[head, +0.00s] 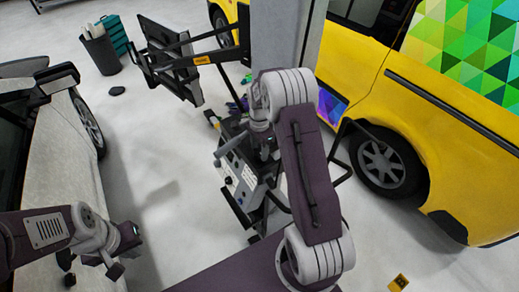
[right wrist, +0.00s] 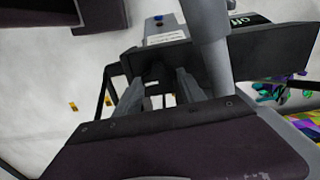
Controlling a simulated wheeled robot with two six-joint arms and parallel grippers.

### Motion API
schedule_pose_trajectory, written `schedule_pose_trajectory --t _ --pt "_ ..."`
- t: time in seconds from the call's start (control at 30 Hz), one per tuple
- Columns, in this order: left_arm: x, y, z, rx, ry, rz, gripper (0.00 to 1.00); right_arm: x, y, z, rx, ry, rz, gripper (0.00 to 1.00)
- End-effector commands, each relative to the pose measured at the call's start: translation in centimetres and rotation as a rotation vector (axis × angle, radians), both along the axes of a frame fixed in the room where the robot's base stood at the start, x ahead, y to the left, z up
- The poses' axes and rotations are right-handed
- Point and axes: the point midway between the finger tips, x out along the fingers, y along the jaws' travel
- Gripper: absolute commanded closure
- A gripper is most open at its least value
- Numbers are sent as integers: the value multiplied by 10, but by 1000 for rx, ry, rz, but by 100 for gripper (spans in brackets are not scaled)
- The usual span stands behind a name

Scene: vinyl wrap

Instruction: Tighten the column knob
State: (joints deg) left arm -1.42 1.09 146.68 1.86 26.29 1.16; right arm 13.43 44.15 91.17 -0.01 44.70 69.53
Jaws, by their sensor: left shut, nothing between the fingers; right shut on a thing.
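My right gripper (head: 267,152) reaches down beside the control box of a wheeled stand (head: 240,182). In the right wrist view its two grey fingers (right wrist: 160,92) point at the stand's dark box (right wrist: 180,50), next to a grey round column (right wrist: 208,50). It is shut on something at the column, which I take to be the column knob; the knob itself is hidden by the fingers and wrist. My left gripper (head: 115,268) is shut and empty at the lower left, away from the stand.
A yellow van (head: 430,130) with a colourful triangle wrap stands at the right. A light grey car (head: 60,160) is at the left. A black panel on an arm (head: 172,60) stands behind the stand. A bin (head: 101,50) is at the far left. The floor between is mostly clear.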

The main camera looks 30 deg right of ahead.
Motion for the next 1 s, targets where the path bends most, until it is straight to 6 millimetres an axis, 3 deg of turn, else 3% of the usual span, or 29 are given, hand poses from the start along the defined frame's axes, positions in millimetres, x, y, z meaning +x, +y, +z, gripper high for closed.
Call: schedule_pose_trajectory --t 0.67,0.7,0.77,1.0 --pt "0 0 0 0 0 0 100 1 0 1 -1 -3 -62 94" --pt "0 0 0 0 0 0 100 1 0 1 -1 -3 -62 50" --pt "0 0 0 0 0 0 100 1 0 1 -1 -3 -61 34" --pt "0 0 0 0 0 0 100 1 0 0 0 -2 -60 32"
